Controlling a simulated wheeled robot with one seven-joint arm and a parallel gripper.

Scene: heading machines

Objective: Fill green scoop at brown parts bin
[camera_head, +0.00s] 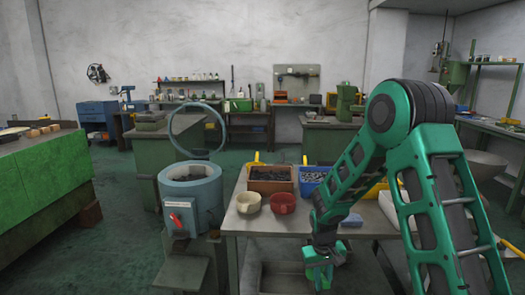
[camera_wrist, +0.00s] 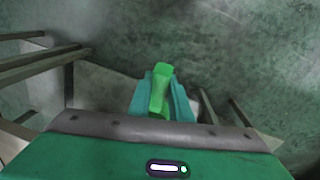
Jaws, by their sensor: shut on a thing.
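The brown parts bin (camera_head: 271,186) stands on the worktable and holds dark small parts. My gripper (camera_head: 320,272) hangs low in front of the table's front edge, below the tabletop and to the right of the bin. In the wrist view my gripper (camera_wrist: 161,98) is shut on a bright green piece (camera_wrist: 159,88), which looks like the handle of the green scoop. The scoop's bowl is hidden or too small to make out, so I cannot tell what is in it.
On the worktable (camera_head: 262,224) stand a cream bowl (camera_head: 248,203), a red bowl (camera_head: 283,203) and a blue bin (camera_head: 310,187) beside the brown one. A round grey-blue machine (camera_head: 190,190) with a ring stands left. A green bench (camera_head: 40,180) is at far left.

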